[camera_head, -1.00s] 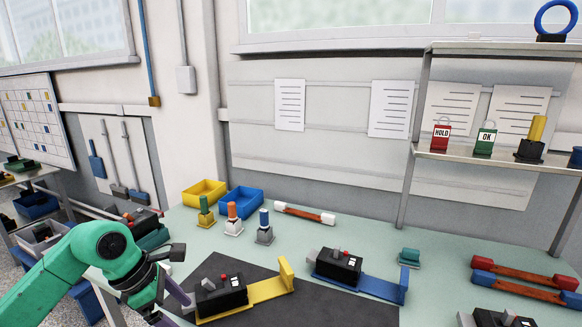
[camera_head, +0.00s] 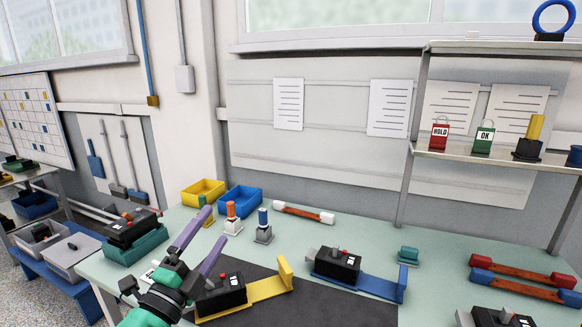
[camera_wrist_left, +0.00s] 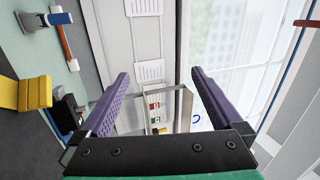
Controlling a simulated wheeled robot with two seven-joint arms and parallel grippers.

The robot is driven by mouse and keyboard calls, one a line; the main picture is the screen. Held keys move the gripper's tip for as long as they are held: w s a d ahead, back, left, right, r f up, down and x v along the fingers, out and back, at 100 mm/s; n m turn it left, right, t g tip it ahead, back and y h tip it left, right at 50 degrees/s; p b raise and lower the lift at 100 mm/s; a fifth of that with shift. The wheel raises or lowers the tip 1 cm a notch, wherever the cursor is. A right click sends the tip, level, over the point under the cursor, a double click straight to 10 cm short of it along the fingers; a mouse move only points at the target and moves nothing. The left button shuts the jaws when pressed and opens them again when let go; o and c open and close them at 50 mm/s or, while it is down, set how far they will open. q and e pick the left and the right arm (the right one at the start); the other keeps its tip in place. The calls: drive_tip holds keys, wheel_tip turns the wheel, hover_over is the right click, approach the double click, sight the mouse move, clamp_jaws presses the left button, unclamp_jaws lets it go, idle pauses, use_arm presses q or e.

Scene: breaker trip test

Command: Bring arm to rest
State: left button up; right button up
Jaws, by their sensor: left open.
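My left gripper (camera_head: 214,229) is raised over the left part of the bench, its two purple fingers spread and empty, pointing up and to the right. In the left wrist view its fingers (camera_wrist_left: 160,76) are apart with nothing between them. A black breaker unit (camera_head: 222,296) sits by the yellow bracket (camera_head: 268,288) on the dark mat, just right of the gripper and partly hidden by it. A second black breaker unit (camera_head: 338,265) sits by the blue bracket (camera_head: 385,288). My right gripper is not in view.
A green-and-yellow plug piece is mostly hidden behind a finger. Orange (camera_head: 232,218) and blue (camera_head: 264,228) plug pieces stand nearby. Yellow (camera_head: 204,192) and blue (camera_head: 240,201) bins stand behind. A shelf (camera_head: 500,150) with HOLD and OK tags rises at right.

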use_arm(q)
drive_tip(key=s+a+f+n+g+y, duration=0.3)
drive_tip(key=a+f+n+g+y, duration=0.15)
drive_tip(key=f+n, duration=0.4)
drive_tip(key=s+a+f+n+g+y, duration=0.35)
drive_tip(key=a+f+n, duration=0.2)
drive_tip(key=f, duration=0.55)
drive_tip(key=s+d+f+n+g+h, duration=0.15)
drive_tip(key=s+f+n+g, duration=0.5)
drive_tip(key=s+f, duration=0.7)
drive_tip(key=s+f+m+g, duration=0.1)
drive_tip(key=s+f+g, duration=0.15)
drive_tip(key=f, duration=1.05)
drive_tip(key=s+f+m+g, duration=0.1)
drive_tip(key=s+f, duration=0.3)
drive_tip(key=f, duration=0.9)
drive_tip(key=s+a+f+g, duration=0.1)
drive_tip(key=s+f, duration=1)
drive_tip(key=s, duration=0.3)
drive_tip(key=shift+s+a, duration=0.3)
drive_tip(key=shift+a, duration=0.1)
drive_tip(key=shift+f+y, duration=0.1)
drive_tip(key=shift+y, duration=0.15)
